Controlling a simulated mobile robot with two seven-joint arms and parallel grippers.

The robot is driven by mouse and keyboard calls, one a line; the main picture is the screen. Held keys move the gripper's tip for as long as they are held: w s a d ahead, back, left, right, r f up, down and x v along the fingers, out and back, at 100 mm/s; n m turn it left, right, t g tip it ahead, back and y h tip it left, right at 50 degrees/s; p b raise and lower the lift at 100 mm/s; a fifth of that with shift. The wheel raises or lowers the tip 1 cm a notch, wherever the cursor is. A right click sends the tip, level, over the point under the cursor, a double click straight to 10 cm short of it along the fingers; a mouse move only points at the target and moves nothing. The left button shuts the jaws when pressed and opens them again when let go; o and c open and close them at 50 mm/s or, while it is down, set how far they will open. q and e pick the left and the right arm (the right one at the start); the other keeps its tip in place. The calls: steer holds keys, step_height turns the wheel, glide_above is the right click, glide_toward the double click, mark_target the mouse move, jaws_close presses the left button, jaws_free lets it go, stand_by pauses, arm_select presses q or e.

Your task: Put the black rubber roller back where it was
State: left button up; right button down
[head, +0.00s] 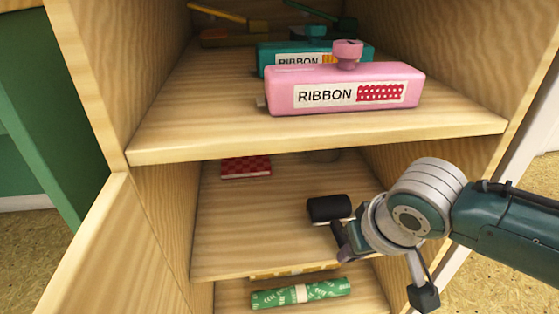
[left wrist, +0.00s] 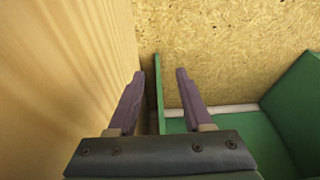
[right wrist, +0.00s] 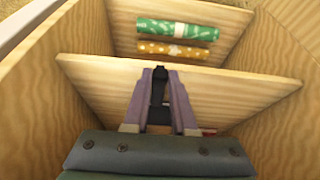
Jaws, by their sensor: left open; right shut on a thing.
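The black rubber roller (head: 330,208) is at the middle shelf (head: 245,235) of the wooden cabinet, toward its right side. My right gripper (head: 346,238) is shut on it, reaching in from the right. Whether the roller touches the shelf I cannot tell.
A red checked item (head: 246,167) lies at the back left of the middle shelf. Pink (head: 345,90) and teal (head: 268,52) ribbon boxes stand on the shelf above. A green roll (head: 300,293) and a yellow one (right wrist: 172,48) lie below. The middle shelf's front left is clear.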

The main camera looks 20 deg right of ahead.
mark_target(337, 227)
steer(key=w+b, duration=0.2)
steer(key=w, duration=0.1)
steer(key=shift+w+d+f, duration=0.2)
steer(key=shift+d, duration=0.2)
steer(key=shift+w+r, duration=0.1)
steer(key=shift+w, duration=0.15)
steer(key=shift+r, duration=0.1)
steer(key=shift+s, duration=0.1)
steer(key=shift+f, duration=0.25)
steer(key=c, duration=0.7)
jaws_free()
steer(key=shift+c, duration=0.2)
